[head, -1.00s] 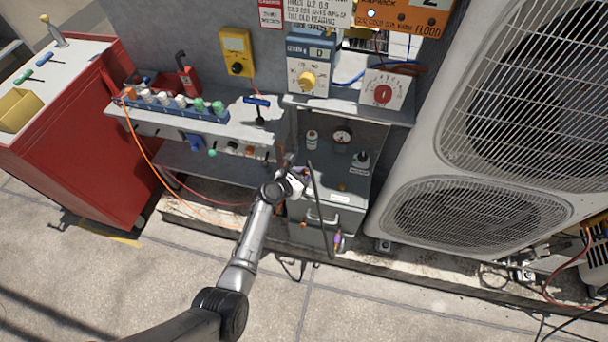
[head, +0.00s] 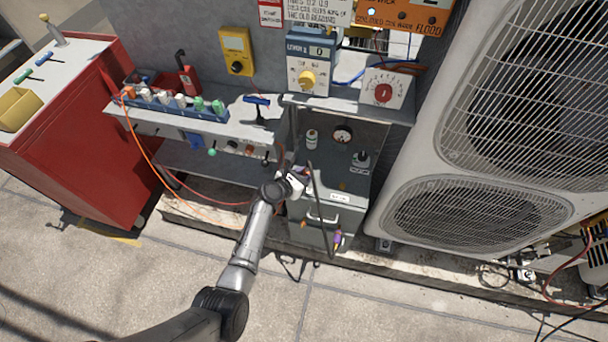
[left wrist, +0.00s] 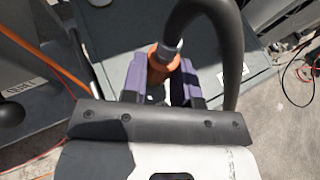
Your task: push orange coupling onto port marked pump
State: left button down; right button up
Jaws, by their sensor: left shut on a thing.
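The orange coupling (left wrist: 163,62) sits at the end of a dark, bent hose (left wrist: 228,45) in the left wrist view. My left gripper (left wrist: 160,78) is shut on the coupling, with a purple-dark finger on each side of it. In the head view my left gripper (head: 298,182) is at the upper left of a grey box (head: 318,233) under the bench. The hose (head: 316,180) rises beside the gripper and hangs down across the box. I cannot read any port marked pump; the coupling's front end is hidden. My right gripper is not in view.
A grey bench (head: 235,128) with a row of coloured fittings stands to the left, by a red cabinet (head: 85,140). A large condenser unit (head: 430,160) closes off the right. A purple-and-yellow piece (head: 337,240) is at the box's front. Open paving (head: 370,300) lies in front.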

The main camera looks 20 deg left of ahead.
pick_arm(q)
jog(key=shift+f, duration=0.35)
dwell(0.4)
jog(key=c, duration=0.8)
grip_release()
jog(key=shift+r, duration=0.15)
notch_tip(320, 180, up, 7)
jog(key=p, duration=0.8)
jog(key=shift+r, duration=0.2)
jog(key=shift+f, duration=0.1)
